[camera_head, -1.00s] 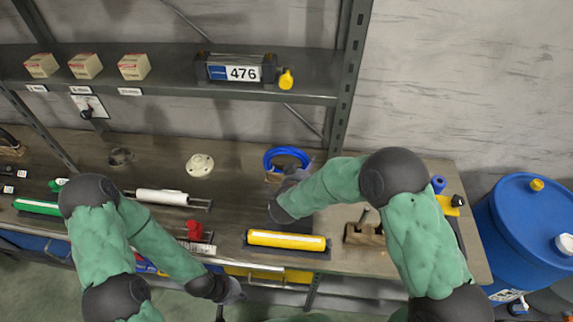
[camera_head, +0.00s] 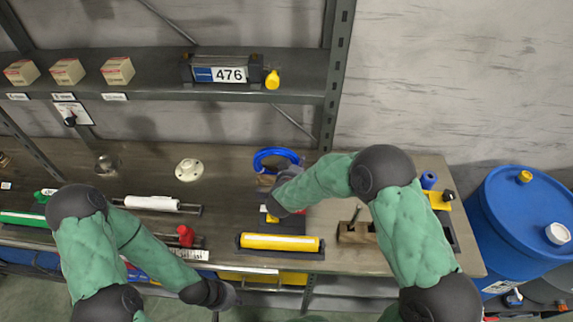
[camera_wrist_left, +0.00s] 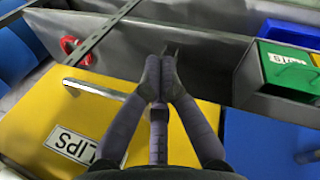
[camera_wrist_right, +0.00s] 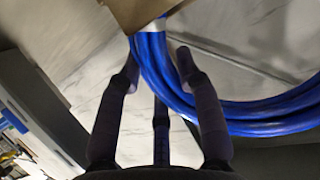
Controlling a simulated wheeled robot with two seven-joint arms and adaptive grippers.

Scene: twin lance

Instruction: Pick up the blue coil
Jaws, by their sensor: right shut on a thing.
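The blue coil (camera_head: 277,153) shows as a blue loop at the back of the bench, left of the shelf post, in the head view. My right gripper (camera_wrist_right: 158,68) is shut on the coil's bundle, with one finger on each side of the blue strands (camera_wrist_right: 240,118) in the right wrist view. A brown tag with a white band (camera_wrist_right: 140,12) is on the coil just beyond the fingertips. In the head view my right forearm hides part of the grasp. I cannot tell whether the coil touches the bench. My left gripper (camera_wrist_left: 160,78) is shut and empty, low before the bench front.
A yellow cylinder (camera_head: 280,242) and a wooden block (camera_head: 357,232) lie near my right arm. A shelf with a box marked 476 (camera_head: 228,73) overhangs behind. A blue drum (camera_head: 530,220) stands right. A yellow bin (camera_wrist_left: 75,125) is below my left gripper.

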